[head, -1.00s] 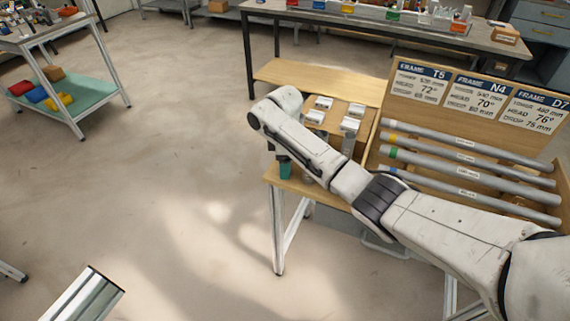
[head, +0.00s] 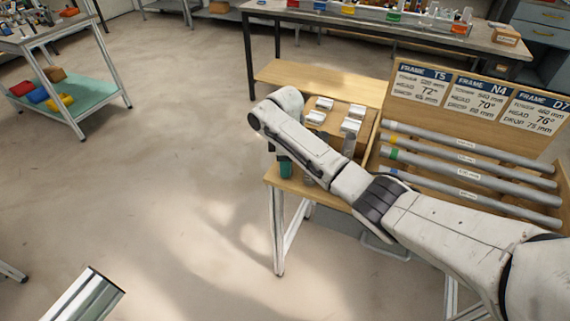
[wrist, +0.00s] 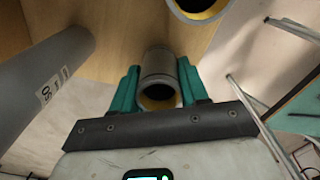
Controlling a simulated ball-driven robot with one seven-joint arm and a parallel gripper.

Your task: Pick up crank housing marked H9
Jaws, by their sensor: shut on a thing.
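My gripper (wrist: 160,92) has teal fingers, shut on a short grey cylinder (wrist: 158,66) with a yellow ring inside its open end. It looks like a housing, but no H9 mark shows on the side I see. In the head view, my gripper (head: 285,168) hangs at the left end of the wooden bench, and my forearm hides most of what it holds. Small labelled holders (head: 315,117) stand on the bench just right of my wrist; their writing is too small to read.
A grey tube (wrist: 45,85) with a label lies close on the left in the wrist view. Another ring-ended cylinder (wrist: 203,8) is at the top. Several grey tubes (head: 470,172) rest on the rack under the spec board (head: 478,95).

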